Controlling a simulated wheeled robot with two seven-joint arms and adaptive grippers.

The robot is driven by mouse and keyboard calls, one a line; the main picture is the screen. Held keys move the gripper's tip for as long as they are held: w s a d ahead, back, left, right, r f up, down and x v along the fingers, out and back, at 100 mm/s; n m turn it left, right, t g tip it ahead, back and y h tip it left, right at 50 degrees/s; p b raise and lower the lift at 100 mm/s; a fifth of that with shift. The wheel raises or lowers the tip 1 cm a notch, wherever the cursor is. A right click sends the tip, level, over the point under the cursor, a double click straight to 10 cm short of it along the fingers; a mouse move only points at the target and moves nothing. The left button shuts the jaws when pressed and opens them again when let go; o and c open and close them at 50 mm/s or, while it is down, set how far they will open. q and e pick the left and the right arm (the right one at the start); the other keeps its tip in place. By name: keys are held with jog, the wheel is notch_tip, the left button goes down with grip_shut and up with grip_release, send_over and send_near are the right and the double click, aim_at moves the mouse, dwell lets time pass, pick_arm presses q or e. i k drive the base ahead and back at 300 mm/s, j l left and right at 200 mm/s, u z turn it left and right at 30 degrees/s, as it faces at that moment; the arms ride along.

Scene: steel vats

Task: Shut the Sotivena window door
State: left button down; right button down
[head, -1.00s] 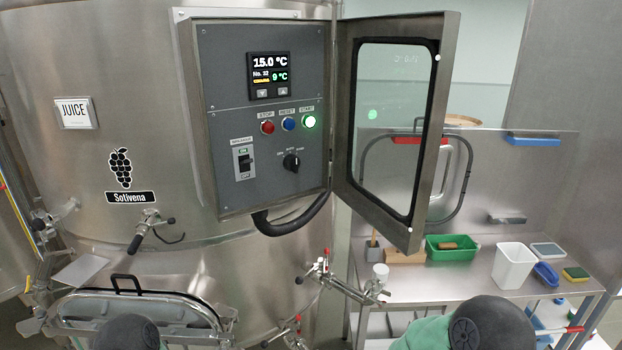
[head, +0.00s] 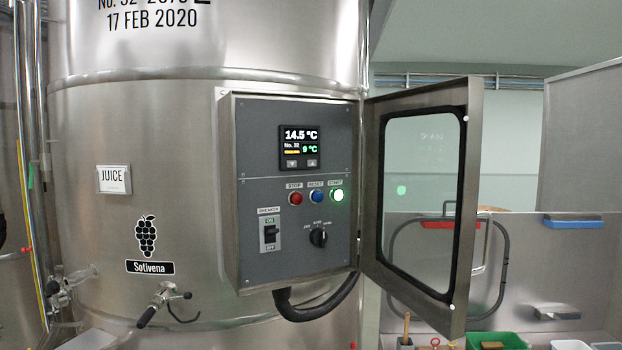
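The window door (head: 473,215) is a steel frame with a dark-sealed glass pane. It stands wide open, hinged on the right side of the control box (head: 229,195) and swung out toward me and to the right. The box is on the steel vat with the Sotivena label (head: 150,267). Inside it the panel shows a display (head: 300,147) reading 14.5 °C, red, blue and lit green buttons, a breaker switch (head: 270,233) and a black rotary knob (head: 318,236). Neither of my grippers shows in the head view.
A black cable (head: 315,310) loops out under the box. A valve handle (head: 160,302) sticks out from the vat at lower left. Behind the door at right, a steel bench carries a green bin (head: 497,341) and a white container (head: 570,345). The space before the panel is clear.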

aim_at(461, 96)
jog(key=i+l+u, duration=0.1)
jog(key=l+u, duration=0.15)
jog(key=u, duration=0.15)
jog(key=i+l+u, duration=0.1)
jog(key=l+u, duration=0.15)
jog(key=u, duration=0.15)
jog(key=l+u, duration=0.3)
jog(key=u, duration=0.15)
jog(key=k+l+u, duration=0.1)
jog(key=l+u, duration=0.15)
jog(key=l, duration=1.7)
